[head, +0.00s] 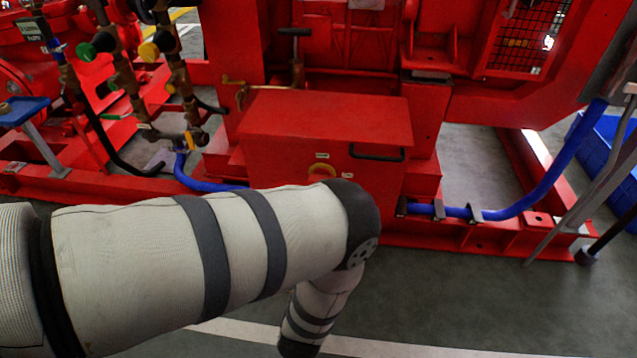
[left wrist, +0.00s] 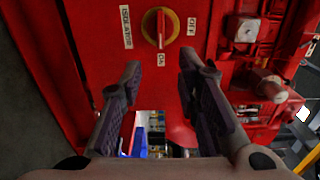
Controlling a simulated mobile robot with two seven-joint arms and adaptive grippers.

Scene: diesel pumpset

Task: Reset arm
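My left arm comes in from the left in the head view and bends down in front of the red box (head: 325,115); its gripper is hidden there. In the left wrist view my left gripper (left wrist: 160,68) is open, its two dark fingers apart with nothing between them. Beyond the fingertips is a round yellow isolator switch (left wrist: 160,27) with a red handle on a red panel. The switch (head: 321,171) shows partly above my arm in the head view. My right gripper is out of view.
A blue hose (head: 530,202) runs along the red base frame at the right. Pipes with green and yellow valve handles (head: 149,52) stand at the upper left. A blue crate (head: 608,160) is at the far right. Grey floor (head: 460,300) lies open at the lower right.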

